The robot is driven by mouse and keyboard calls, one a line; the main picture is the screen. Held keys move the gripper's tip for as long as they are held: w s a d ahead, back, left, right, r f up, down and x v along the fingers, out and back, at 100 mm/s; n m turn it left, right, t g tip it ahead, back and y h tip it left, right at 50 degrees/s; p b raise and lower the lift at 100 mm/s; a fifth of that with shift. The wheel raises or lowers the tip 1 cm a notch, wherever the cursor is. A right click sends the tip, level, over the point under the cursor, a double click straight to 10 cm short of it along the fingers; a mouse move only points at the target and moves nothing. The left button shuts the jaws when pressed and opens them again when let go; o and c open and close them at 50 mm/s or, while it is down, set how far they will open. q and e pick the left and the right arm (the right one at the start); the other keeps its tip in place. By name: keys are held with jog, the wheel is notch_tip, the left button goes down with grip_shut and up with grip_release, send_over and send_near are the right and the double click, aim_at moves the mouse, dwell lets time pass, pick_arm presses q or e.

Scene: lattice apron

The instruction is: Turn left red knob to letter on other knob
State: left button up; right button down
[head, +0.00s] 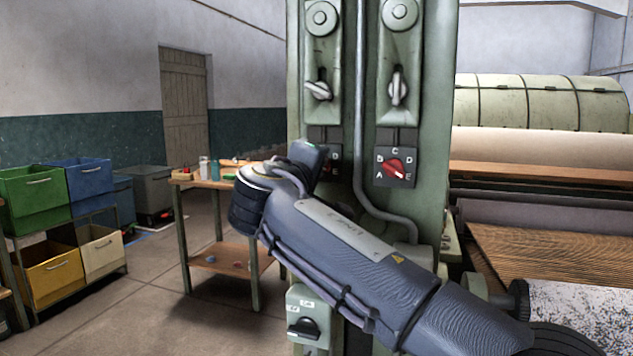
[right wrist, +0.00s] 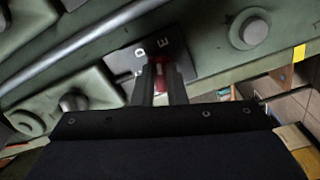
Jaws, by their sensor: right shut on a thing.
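The right red knob (head: 394,169) sits on a dark plate with letters A to E around it. Its bar slants from upper left to lower right, along the B and E sides; I cannot tell which end is the pointer. The left red knob (right wrist: 160,76) shows between the fingers of my right gripper (right wrist: 160,84), which is shut on it. Its plate (right wrist: 185,58) shows two letters, one of them E. In the head view my right forearm and wrist cover most of that plate, so where its knob points is hidden. My left gripper is not in view.
A green machine column (head: 435,120) carries the knobs, with silver lever switches (head: 398,88) above and a black rotary switch (head: 303,328) below. A conduit (head: 358,130) runs between the plates. A wooden table (head: 215,182) and colored bins (head: 88,182) stand left.

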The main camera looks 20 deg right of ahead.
jog(key=shift+f+m+b, duration=0.2)
jog(key=shift+m+b, duration=0.4)
jog(key=shift+m, duration=0.5)
jog(key=c, duration=1.5)
grip_release()
jog(key=shift+r, duration=0.1)
jog(key=shift+o, duration=0.2)
jog(key=v, duration=0.8)
jog(key=shift+w, duration=0.1)
